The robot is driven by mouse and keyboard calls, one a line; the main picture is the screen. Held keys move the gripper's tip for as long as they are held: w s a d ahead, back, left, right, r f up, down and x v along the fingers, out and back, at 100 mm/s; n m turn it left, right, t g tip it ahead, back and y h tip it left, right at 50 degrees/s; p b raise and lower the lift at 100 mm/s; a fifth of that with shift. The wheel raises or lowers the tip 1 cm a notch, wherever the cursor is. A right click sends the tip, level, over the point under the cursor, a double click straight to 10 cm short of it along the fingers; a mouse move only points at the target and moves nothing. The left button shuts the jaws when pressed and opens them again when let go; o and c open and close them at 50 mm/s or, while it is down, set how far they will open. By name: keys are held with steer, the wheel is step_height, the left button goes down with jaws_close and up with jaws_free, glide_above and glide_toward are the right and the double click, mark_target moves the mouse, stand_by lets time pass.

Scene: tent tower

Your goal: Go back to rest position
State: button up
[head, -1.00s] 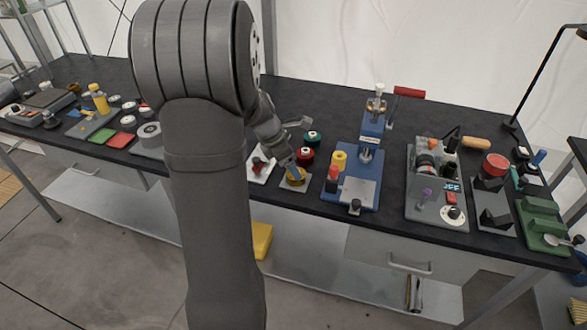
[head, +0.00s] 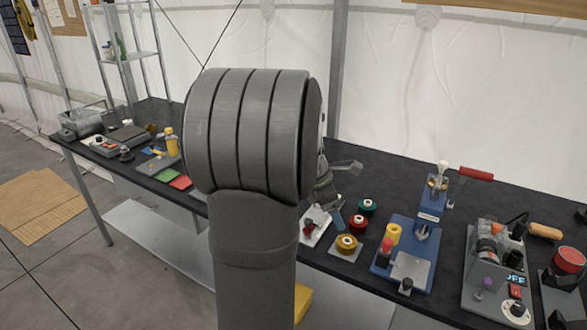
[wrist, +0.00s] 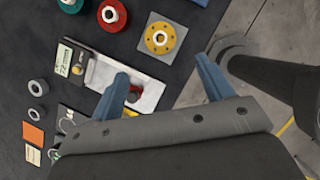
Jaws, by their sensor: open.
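My gripper (wrist: 165,85) is open, its two blue fingers spread apart and nothing between them in the wrist view. In the head view my gripper (head: 338,205) is partly hidden behind my arm. In the wrist view the left finger overlaps a white tray (wrist: 150,92) with a red part on it, and the right finger is over the floor side. A yellow spool (wrist: 160,38) on a grey plate lies beyond the fingers. In the head view the yellow spool (head: 347,243) sits near the front edge of the table, right of the gripper.
The black table (head: 385,170) carries a red spool (head: 357,224), a green spool (head: 368,207), a blue press (head: 425,225) and a grey control box (head: 495,270). A yellow bottle (head: 172,142) and coloured pads stand at left. The table's back strip is mostly clear.

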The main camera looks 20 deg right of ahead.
mark_target(347, 241)
steer(key=x, duration=1.2)
steer(key=shift+s+a, duration=0.1)
steer(key=shift+a, duration=0.05)
steer(key=shift+r, duration=1.8)
steer(key=shift+f, duration=0.1)
